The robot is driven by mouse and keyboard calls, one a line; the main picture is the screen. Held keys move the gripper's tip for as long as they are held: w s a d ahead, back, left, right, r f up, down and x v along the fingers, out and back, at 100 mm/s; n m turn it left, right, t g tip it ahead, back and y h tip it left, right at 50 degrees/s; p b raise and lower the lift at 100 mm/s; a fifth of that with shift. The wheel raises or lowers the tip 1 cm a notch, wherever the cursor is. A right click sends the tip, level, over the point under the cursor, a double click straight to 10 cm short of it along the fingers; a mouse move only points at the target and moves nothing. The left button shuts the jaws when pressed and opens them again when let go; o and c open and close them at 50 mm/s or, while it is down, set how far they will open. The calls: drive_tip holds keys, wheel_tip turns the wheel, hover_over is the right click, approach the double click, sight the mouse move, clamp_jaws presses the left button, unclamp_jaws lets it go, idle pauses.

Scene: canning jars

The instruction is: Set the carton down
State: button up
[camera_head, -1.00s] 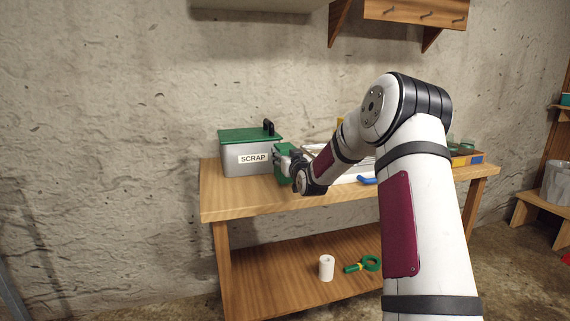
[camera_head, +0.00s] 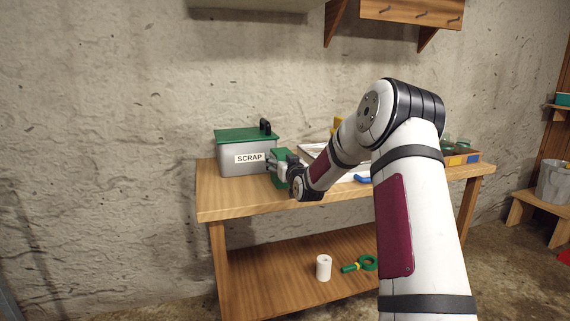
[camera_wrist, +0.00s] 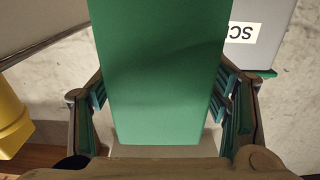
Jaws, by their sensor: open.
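The green carton (camera_head: 279,176) is on the workbench top, just right of the grey SCRAP bin, and looks upright. In the wrist view the carton (camera_wrist: 160,70) fills the middle as a plain green face. My gripper (camera_head: 284,163) is around the carton. Its open fingers (camera_wrist: 162,100) stand on either side of the carton, with the pads close to its sides; whether either touches is unclear. The carton's base is hidden in the wrist view and partly behind my wrist in the head view.
The SCRAP bin (camera_head: 232,160) with a green lid stands close left of the carton. A blue-handled object (camera_head: 362,179) lies to the right. The workbench (camera_head: 225,203) has bare wood at its front left. A white roll (camera_head: 323,268) stands on the lower shelf.

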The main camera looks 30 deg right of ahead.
drive_tip(key=p+v, duration=0.2)
drive_tip(key=v, duration=1)
drive_tip(key=s+a+r+n+g+y, duration=0.1)
drive_tip(key=s+a+g, duration=0.35)
drive_tip(key=a, duration=0.25)
drive_tip(key=s+a+r+n+g+y, duration=0.1)
drive_tip(key=s+a+g, duration=0.2)
drive_tip(key=s+a, duration=0.3)
drive_tip(key=s+a+g+y, duration=0.1)
drive_tip(key=s+a+g, duration=0.2)
drive_tip(key=s, duration=0.9)
drive_tip(key=s+a+f+g+y, duration=0.1)
drive_tip(key=s+a+g, duration=0.2)
drive_tip(key=s+a, duration=0.4)
drive_tip(key=s+a+n+g+y, duration=0.1)
drive_tip(key=s+a+g, duration=0.2)
drive_tip(key=s, duration=1.6)
drive_tip(key=shift+a, duration=1.15)
drive_tip(key=shift+s+f+g, duration=0.1)
drive_tip(key=shift+f+g, duration=0.05)
drive_tip(key=shift+g, duration=0.1)
